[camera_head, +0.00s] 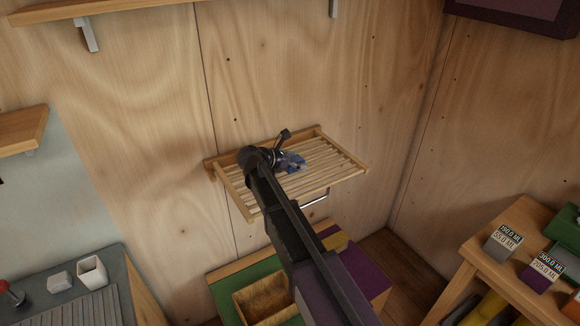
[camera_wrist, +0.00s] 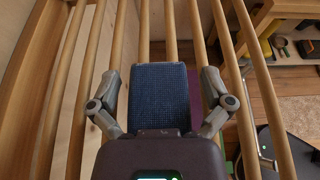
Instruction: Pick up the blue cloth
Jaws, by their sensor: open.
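The blue cloth (camera_wrist: 158,97) lies on a slatted wooden rack (camera_head: 330,172). In the wrist view it is a dark blue woven piece between the two fingers of my gripper (camera_wrist: 160,82). The fingers are spread, one on each side of the cloth, with small gaps visible. In the head view the cloth (camera_head: 293,161) shows as a small blue patch beside my gripper (camera_head: 284,150) above the slats. The near end of the cloth is hidden by the gripper body in the wrist view.
The rack is fixed to the plywood wall, with a rim along its edges. Below it stand a wooden box (camera_head: 262,300) and coloured surfaces. A white cup (camera_head: 92,271) is on a grey counter at left. Labelled blocks (camera_head: 541,275) sit on a wooden table (camera_head: 482,250) at right.

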